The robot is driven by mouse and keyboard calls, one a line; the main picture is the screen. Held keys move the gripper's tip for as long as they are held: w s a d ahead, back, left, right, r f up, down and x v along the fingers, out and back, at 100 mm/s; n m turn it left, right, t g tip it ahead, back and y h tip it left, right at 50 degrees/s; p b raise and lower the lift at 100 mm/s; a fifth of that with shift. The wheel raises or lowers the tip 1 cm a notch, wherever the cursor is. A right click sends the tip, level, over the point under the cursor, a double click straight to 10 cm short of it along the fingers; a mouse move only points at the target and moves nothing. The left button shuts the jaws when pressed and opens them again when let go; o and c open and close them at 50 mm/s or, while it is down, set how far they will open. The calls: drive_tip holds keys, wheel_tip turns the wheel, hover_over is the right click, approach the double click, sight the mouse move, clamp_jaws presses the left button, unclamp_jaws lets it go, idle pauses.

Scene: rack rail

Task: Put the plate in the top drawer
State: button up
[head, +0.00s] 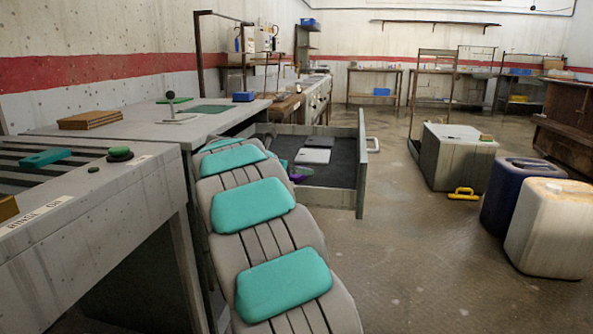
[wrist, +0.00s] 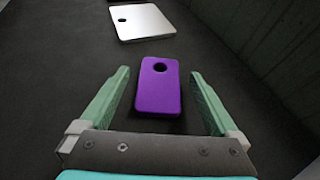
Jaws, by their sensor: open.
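The drawer (head: 362,175) under the workbench is pulled open. A purple plate (wrist: 157,88) with a round hole near its far end lies flat on the drawer's dark floor (wrist: 50,75). In the head view only a little of the purple plate (head: 297,175) shows beside my arm. My gripper (wrist: 160,73) is open. Its green fingers are on either side of the purple plate in the wrist view, with gaps to both edges. I cannot tell how high the fingers are above the floor. In the head view my arm hides most of the gripper.
A whitish plate (wrist: 142,22) with a hole lies farther in; the head view shows two pale plates (head: 313,156) (head: 320,142) in the drawer. The drawer's side wall (wrist: 275,45) is at the right. The workbench (head: 150,112) stands at the left. Containers (head: 555,225) stand on the floor.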

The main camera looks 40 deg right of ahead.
drive_tip(key=v, duration=1)
drive_tip(key=shift+s+a+r+b, duration=0.15)
drive_tip(key=shift+a+r+b, duration=0.1)
drive_tip(key=shift+b, duration=0.15)
